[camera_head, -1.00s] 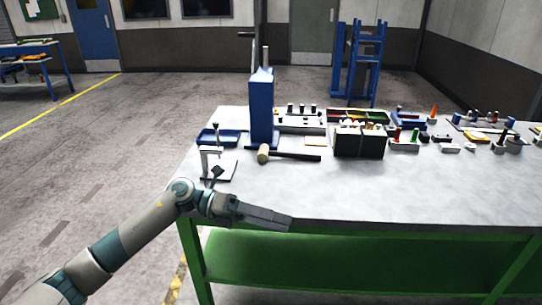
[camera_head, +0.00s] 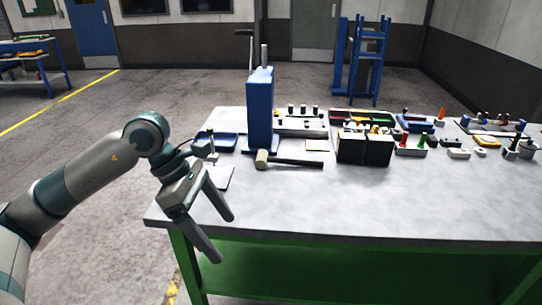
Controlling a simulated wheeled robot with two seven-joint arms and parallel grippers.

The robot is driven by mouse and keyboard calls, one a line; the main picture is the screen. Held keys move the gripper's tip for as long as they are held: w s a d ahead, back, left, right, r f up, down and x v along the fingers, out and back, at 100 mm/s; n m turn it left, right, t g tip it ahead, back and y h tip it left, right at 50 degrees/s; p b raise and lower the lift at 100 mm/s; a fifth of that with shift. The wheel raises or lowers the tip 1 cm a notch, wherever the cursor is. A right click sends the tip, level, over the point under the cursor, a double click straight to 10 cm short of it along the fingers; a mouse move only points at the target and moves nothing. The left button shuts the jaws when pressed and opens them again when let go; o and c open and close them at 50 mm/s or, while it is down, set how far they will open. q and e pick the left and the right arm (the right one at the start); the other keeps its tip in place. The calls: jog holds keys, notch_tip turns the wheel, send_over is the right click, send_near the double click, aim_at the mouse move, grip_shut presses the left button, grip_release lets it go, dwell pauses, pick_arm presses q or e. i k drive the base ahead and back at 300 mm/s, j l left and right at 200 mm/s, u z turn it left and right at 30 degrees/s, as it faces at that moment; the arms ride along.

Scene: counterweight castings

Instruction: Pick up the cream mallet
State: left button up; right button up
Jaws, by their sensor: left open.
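The mallet has a cream head (camera_head: 262,159) and a dark handle (camera_head: 296,162). It lies on the grey table top, just in front of the blue press, with its handle pointing right. My left gripper (camera_head: 226,240) is open and empty, with its two fingers spread. In the picture it is below and to the left of the mallet, over the table's front left corner, apart from the mallet. My right gripper does not show.
A blue press (camera_head: 261,110) stands right behind the mallet. A black box (camera_head: 364,149) stands to its right. A small stand (camera_head: 212,145) and a blue tray (camera_head: 226,142) are to its left. The table's front middle (camera_head: 350,205) is clear.

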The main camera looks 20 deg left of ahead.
aim_at(262, 159)
jog(key=i+j, duration=0.15)
jog(key=i, duration=0.25)
jog(key=i+j, duration=0.2)
jog(key=i, duration=0.25)
jog(key=i+j, duration=0.15)
jog(key=i, duration=0.25)
jog(key=i+j, duration=0.15)
jog(key=i, duration=0.25)
